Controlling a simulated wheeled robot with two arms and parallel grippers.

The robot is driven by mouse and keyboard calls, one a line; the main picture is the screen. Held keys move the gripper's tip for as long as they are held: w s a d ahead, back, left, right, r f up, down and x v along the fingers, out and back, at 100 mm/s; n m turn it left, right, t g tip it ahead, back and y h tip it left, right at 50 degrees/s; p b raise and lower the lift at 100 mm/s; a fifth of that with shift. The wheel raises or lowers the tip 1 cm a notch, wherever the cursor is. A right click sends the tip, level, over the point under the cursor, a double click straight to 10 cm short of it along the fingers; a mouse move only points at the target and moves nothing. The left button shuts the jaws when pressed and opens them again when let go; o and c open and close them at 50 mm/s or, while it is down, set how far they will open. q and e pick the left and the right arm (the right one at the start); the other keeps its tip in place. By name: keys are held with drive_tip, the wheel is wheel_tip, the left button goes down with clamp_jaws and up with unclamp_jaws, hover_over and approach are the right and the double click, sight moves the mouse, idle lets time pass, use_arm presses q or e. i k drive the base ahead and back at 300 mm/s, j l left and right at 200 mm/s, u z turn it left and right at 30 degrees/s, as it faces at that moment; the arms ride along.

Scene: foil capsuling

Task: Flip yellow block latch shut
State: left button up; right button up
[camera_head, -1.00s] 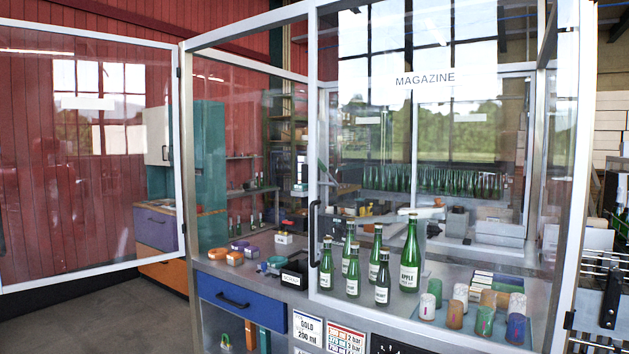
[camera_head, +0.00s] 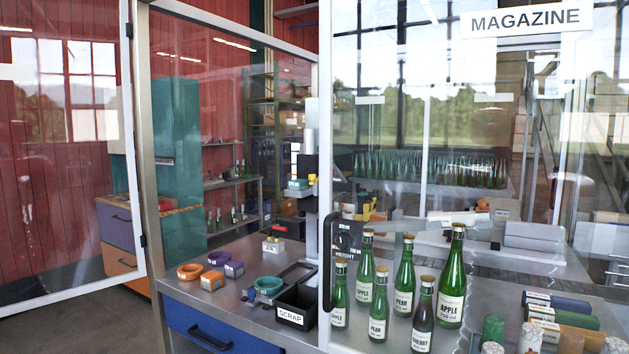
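A small yellow part (camera_head: 312,179) shows on the upright machine behind the cabinet's glass. It is too small to tell whether it is the block latch, or whether it is open or shut. The machine's column (camera_head: 311,222) stands behind the worktop's front edge, with a black housing (camera_head: 304,166) near its top. A small block with a red top (camera_head: 275,238) stands on the worktop to the left of the column. Neither of my grippers is in view.
The glass door (camera_head: 60,180) at left stands swung open, leaving the left bay open at the front. A black scrap bin (camera_head: 290,317), orange and purple rings (camera_head: 189,271), and several green bottles (camera_head: 404,282) stand on the worktop (camera_head: 240,290). A framed pane with a black handle (camera_head: 327,262) covers the right.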

sight(312, 177)
drive_tip(key=i+j, duration=0.15)
drive_tip(key=j, duration=0.2)
drive_tip(key=i+j+z, duration=0.15)
drive_tip(key=j, duration=0.2)
drive_tip(key=i+j, duration=0.15)
drive_tip(key=j, duration=0.2)
drive_tip(key=i+j+z, duration=0.1)
drive_tip(key=j, duration=0.25)
